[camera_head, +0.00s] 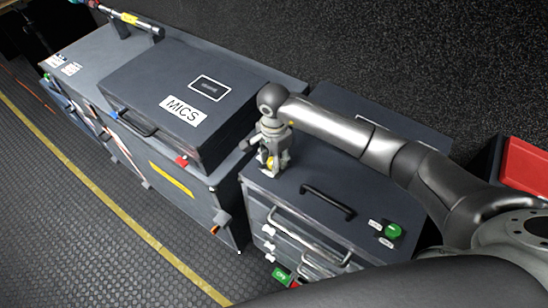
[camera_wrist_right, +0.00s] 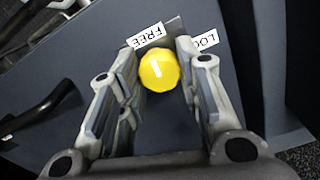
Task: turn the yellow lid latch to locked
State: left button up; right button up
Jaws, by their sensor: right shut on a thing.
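The yellow lid latch (camera_wrist_right: 160,71) is a round knob with a short white mark on the dark lid. The FREE label (camera_wrist_right: 146,36) stands just above it and the partly covered LOCKED label (camera_wrist_right: 204,41) to its upper right. The white mark seems to lean toward FREE. My right gripper (camera_wrist_right: 157,75) is shut on the latch, one finger on each side. In the head view the right gripper (camera_head: 268,163) points down at the lid's far left corner, and only a little yellow shows. My left gripper is not in view.
The lid has a black handle (camera_head: 328,202) and a green knob (camera_head: 393,230) with small white labels. A dark MICS case (camera_head: 150,85) with a red knob (camera_head: 182,161) stands to the left. A red bin (camera_head: 524,165) is at the right. The ribbed floor at the left is clear.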

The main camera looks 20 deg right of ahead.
jog(key=m+b, duration=0.2)
jog(key=m, duration=0.1)
jog(key=shift+f+m, duration=0.15)
jog(key=shift+m, duration=0.15)
jog(key=m+b, duration=0.2)
jog(key=m, duration=0.2)
jog(key=shift+m+b, duration=0.3)
jog(key=shift+b, duration=0.1)
jog(key=m+b, duration=0.2)
jog(key=m, duration=0.2)
jog(key=shift+m+b, duration=0.55)
jog(key=shift+m, duration=1.65)
jog(key=o, duration=1.1)
jog(key=shift+c, duration=0.2)
